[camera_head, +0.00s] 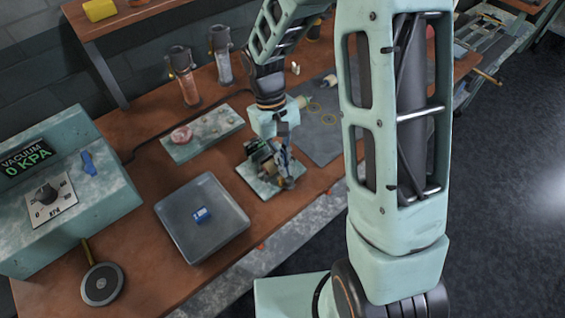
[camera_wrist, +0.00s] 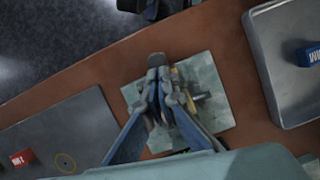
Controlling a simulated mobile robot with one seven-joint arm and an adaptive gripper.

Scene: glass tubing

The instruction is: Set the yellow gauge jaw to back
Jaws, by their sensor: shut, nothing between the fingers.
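The gauge stands on a pale green plate (camera_head: 249,178) near the bench's front edge; the plate also shows in the wrist view (camera_wrist: 212,72). My gripper (camera_head: 289,184) is down over the plate's right side, with its fingers shut and nothing between them. In the wrist view my gripper (camera_wrist: 157,62) covers much of the gauge. A small yellowish part (camera_wrist: 178,76), perhaps the yellow gauge jaw, shows just right of the fingertips. I cannot tell whether the fingers touch it. The jaw's exact position along the gauge is hidden.
A grey tray (camera_head: 180,240) with a blue block (camera_head: 202,214) lies left of the gauge. A green slab (camera_head: 205,135) lies behind it, and a dark mat (camera_head: 318,145) lies to the right. A vacuum box (camera_head: 70,190) stands far left. Glass tubes stand at the back.

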